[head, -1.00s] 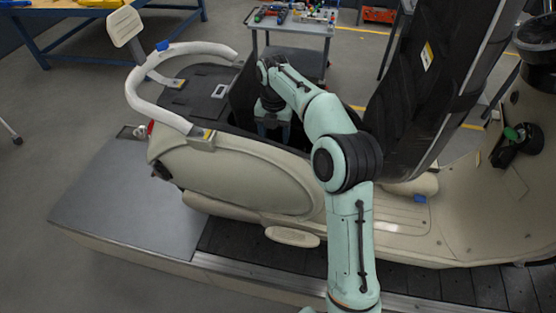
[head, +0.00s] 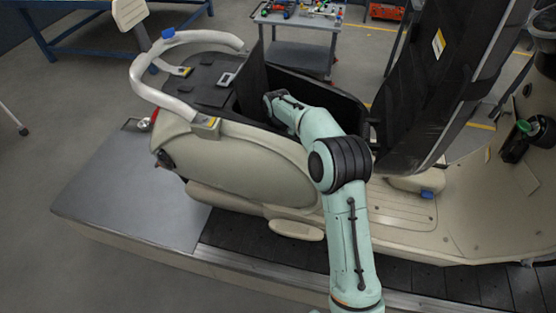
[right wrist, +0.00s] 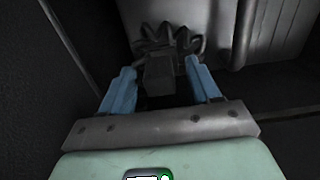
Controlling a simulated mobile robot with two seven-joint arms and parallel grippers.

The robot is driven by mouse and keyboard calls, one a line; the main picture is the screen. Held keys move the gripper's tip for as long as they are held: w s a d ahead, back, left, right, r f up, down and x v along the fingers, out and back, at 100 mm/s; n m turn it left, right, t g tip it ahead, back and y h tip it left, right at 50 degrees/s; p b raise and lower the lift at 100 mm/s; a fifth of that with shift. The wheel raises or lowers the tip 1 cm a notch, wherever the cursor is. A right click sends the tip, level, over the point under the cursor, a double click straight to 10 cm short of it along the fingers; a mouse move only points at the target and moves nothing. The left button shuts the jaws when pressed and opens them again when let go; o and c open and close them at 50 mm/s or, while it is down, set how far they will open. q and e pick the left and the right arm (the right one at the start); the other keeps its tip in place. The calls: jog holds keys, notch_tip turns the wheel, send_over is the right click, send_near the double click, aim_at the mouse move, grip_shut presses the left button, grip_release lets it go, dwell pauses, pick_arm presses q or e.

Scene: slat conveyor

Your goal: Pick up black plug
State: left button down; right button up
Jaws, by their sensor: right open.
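In the right wrist view, a dark grey-black block that looks like the black plug (right wrist: 159,75) sits between my right gripper's two blue fingers (right wrist: 160,88). Dark cables fan out behind it. The fingers are apart, with a gap visible on each side of the block. In the head view, my right arm reaches into the open black compartment (head: 318,94) of the cream scooter body. The gripper and the plug are hidden there by the arm and the compartment wall. My left gripper is not in view.
Dark compartment walls stand close around my right gripper. The raised black seat (head: 432,75) stands right of the arm. A white grab rail (head: 152,92) curves at the left. A tool cart (head: 300,50) stands behind the scooter on clear floor.

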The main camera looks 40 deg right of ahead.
jog(key=c, duration=1)
jog(key=shift+c, duration=0.2)
